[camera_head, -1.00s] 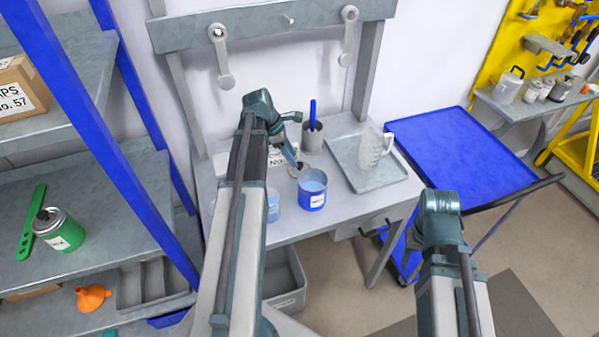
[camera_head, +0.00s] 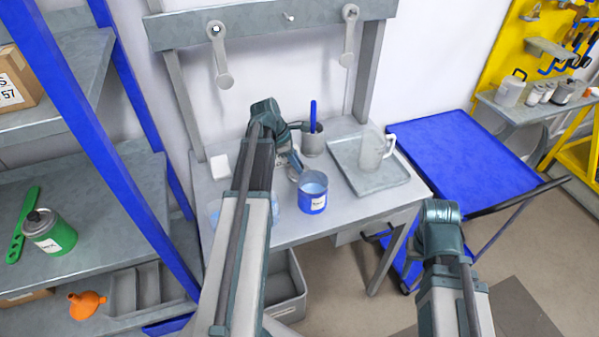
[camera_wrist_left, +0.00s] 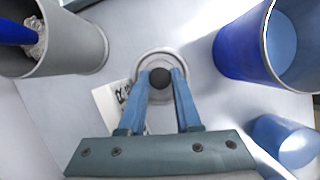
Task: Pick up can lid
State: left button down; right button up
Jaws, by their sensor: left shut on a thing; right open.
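The can lid (camera_wrist_left: 148,64) is a round grey disc with a dark knob in the middle. It lies on or just above the grey workbench (camera_head: 335,217); I cannot tell which. My left gripper (camera_wrist_left: 160,78) is shut on the lid's knob, with one blue finger on each side. In the head view, the left gripper (camera_head: 297,166) is behind the open blue can (camera_head: 313,201) and mostly hides the lid. My right arm shows at the lower right, but its gripper fingers are hidden.
A grey cup (camera_head: 312,142) with a blue-handled tool stands behind the lid. A tray (camera_head: 395,183) with a clear jug (camera_head: 371,152) is to the right. A white label card (camera_wrist_left: 110,103) lies beside the lid. A blue cart (camera_head: 465,160) stands right of the bench.

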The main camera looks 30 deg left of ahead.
pick_arm(q)
jog(key=shift+r, duration=0.15)
pick_arm(e)
jog(key=shift+r, duration=0.1)
pick_arm(q)
notch_tip(320, 180, up, 10)
jog(key=p, duration=1)
pick_arm(e)
notch_tip(320, 180, up, 10)
